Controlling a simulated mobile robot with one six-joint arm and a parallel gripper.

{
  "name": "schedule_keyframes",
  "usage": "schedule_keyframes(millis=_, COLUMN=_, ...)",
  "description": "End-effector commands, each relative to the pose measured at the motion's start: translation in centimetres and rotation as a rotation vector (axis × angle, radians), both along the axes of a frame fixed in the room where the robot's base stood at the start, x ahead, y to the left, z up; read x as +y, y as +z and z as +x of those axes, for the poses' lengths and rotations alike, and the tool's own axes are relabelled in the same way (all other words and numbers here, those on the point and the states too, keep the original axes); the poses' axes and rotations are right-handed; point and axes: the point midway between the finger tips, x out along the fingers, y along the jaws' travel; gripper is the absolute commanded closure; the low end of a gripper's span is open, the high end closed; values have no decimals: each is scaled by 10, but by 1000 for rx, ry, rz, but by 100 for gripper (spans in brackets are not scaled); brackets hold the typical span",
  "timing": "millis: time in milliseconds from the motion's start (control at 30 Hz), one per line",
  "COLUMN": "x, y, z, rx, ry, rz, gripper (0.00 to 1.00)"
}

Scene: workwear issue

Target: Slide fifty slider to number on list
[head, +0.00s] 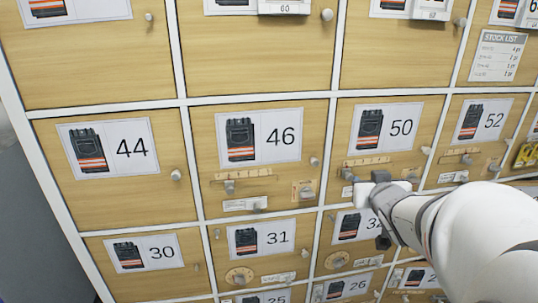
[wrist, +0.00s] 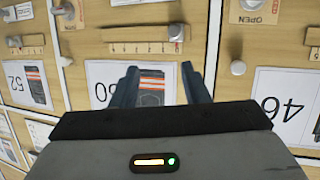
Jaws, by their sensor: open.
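The door marked 50 (head: 401,128) carries a slider: a scale strip (head: 367,161) with a grey knob (head: 348,173) at its left end. In the wrist view, which is upside down, the scale strip (wrist: 140,48) has the knob (wrist: 176,32) near its right end. My gripper (head: 358,188) is just below the slider in the head view. In the wrist view my gripper (wrist: 161,76) is open, its two fingers apart in front of the 50 label, with nothing between them. The stock list (head: 497,55) hangs at the upper right; its lines are too small to read.
Door 46 (head: 258,136) on the left has its own slider (head: 230,187) and an OPEN plate (head: 304,191). Door 52 (head: 483,121) on the right also has a slider. Round door knobs (wrist: 238,67) stick out nearby. My arm covers part of the door below 50.

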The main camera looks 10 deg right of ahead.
Motion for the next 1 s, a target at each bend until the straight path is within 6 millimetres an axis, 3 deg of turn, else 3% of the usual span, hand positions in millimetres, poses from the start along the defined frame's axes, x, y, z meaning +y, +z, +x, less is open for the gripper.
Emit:
schedule_keyframes(millis=33, x=-8, y=-28, z=3, rx=-58, ry=21, rz=0, gripper=59)
schedule_keyframes(millis=300, x=-11, y=-52, z=6, rx=-281, ry=193, rz=33, gripper=59)
schedule_keyframes(millis=567, x=-6, y=-55, z=12, rx=-331, ry=257, rz=53, gripper=59)
schedule_keyframes(millis=1000, x=-4, y=-54, z=74, rx=-329, ry=255, rz=54, gripper=59)
